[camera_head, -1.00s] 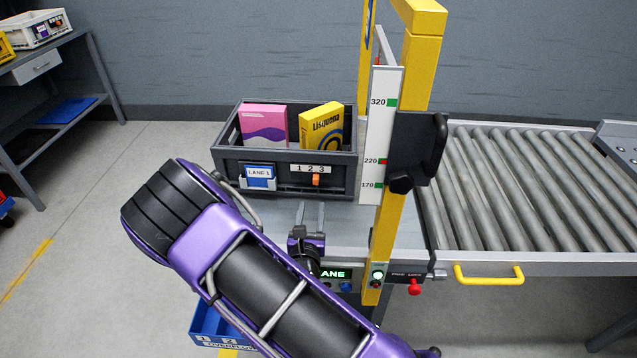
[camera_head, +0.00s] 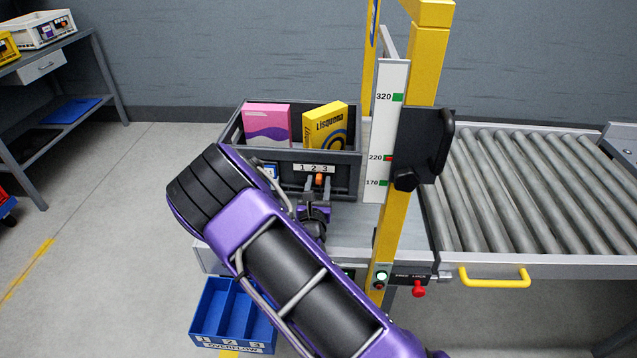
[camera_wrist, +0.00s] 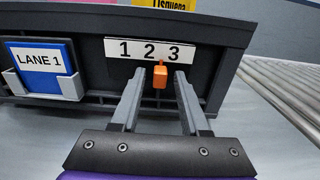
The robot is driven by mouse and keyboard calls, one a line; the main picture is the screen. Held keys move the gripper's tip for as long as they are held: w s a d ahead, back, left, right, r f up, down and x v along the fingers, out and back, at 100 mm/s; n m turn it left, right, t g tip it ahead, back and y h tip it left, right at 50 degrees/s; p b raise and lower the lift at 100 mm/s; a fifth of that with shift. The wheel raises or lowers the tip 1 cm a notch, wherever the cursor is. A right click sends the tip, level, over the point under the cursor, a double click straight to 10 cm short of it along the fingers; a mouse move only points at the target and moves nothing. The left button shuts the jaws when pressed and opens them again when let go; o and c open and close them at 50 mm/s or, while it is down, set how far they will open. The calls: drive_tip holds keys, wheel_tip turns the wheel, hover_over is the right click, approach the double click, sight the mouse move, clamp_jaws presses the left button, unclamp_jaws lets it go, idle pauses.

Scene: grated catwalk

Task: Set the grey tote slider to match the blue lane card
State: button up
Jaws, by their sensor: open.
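The grey tote (camera_head: 345,172) stands on the metal table and holds a pink box (camera_head: 267,123) and a yellow box (camera_head: 326,130). Its front has a white 1-2-3 scale (camera_wrist: 150,50) with an orange slider knob (camera_wrist: 160,76) below it, between the 2 and the 3. The blue lane card (camera_wrist: 42,67) reads LANE 1 and sits in a grey holder to the left; my arm mostly hides it in the head view. My gripper (camera_wrist: 158,82) is open, its two fingers on either side of the knob with a gap showing. Contact cannot be told.
A yellow post (camera_head: 405,180) with a height scale and black bracket (camera_head: 425,150) stands close right of the tote. A roller conveyor (camera_head: 540,190) lies beyond it. A blue divided bin (camera_head: 235,315) is below the table at front left.

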sight(303, 175)
drive_tip(key=shift+c, duration=0.2)
drive_tip(key=c, duration=0.6)
drive_tip(key=shift+c, duration=0.2)
drive_tip(key=shift+w+a, duration=0.1)
drive_tip(key=shift+a, duration=2.15)
drive_tip(key=o, duration=0.7)
drive_tip(key=shift+s+a+p, duration=0.15)
drive_tip(key=shift+s+p, duration=0.4)
drive_tip(key=shift+s, duration=1.2)
drive_tip(key=shift+s+a+p, duration=0.1)
drive_tip(key=shift+s+p, duration=0.4)
drive_tip(key=shift+s, duration=1.25)
